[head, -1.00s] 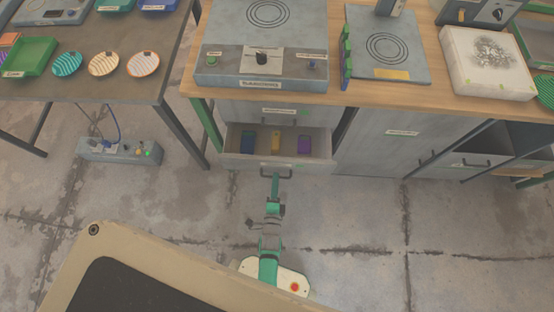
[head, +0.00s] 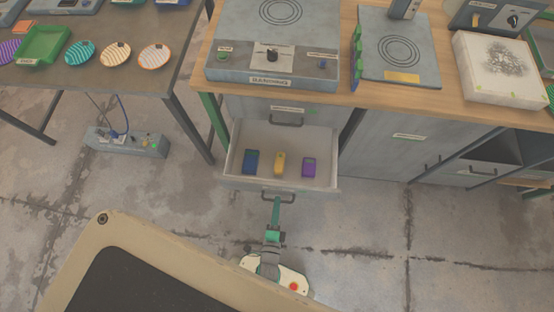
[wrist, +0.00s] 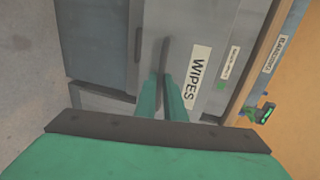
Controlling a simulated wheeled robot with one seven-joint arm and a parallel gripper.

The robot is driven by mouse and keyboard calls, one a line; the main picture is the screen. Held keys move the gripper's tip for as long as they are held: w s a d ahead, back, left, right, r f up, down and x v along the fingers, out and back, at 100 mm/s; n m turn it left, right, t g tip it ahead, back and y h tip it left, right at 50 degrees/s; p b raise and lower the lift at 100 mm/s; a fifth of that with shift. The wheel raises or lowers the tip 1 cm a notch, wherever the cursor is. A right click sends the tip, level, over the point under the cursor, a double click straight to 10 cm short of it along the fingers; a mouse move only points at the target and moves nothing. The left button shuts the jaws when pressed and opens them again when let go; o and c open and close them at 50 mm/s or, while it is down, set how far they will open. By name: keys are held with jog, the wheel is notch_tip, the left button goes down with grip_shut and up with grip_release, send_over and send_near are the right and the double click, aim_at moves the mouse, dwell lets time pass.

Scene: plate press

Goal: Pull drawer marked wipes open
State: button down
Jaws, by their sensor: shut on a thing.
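The open drawer (head: 290,180) juts out from the cabinet under the bench. A blue, a yellow and a purple item lie inside it. In the wrist view a white label reading WIPES (wrist: 200,75) sits beside the dark bar handle (wrist: 164,58). The handle also shows in the head view (head: 278,198), on the drawer's front. My gripper (wrist: 170,82) has its green fingers shut on this handle. In the head view my gripper (head: 277,203) reaches the handle from the near side; its fingertips are small there.
A closed drawer with its own handle (head: 287,122) sits above the open one. A machine with a knob (head: 272,55) stands on the wooden bench. A grey power box (head: 127,141) lies on the floor at left. The concrete floor to the right is clear.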

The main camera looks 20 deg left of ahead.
jog(key=c, duration=1.8)
grip_release()
jog(key=shift+a+f, duration=0.1)
jog(key=shift+a, duration=0.25)
jog(key=shift+c, duration=0.2)
jog(key=shift+w+d, duration=0.1)
jog(key=shift+w, duration=0.1)
jog(key=v, duration=1.1)
jog(key=shift+w, duration=0.1)
jog(key=shift+d, duration=0.1)
jog(key=d+r+n+h, duration=0.2)
jog(key=r+n, duration=0.5)
jog(key=r, duration=0.7)
jog(key=d+r+n+h, duration=0.2)
jog(key=d+r+n, duration=0.2)
jog(key=r, duration=1)
jog(key=n, duration=0.3)
jog(key=shift+w+d+r+n, duration=0.2)
jog(key=shift+w+d+n, duration=0.1)
jog(key=shift+d+n, duration=0.1)
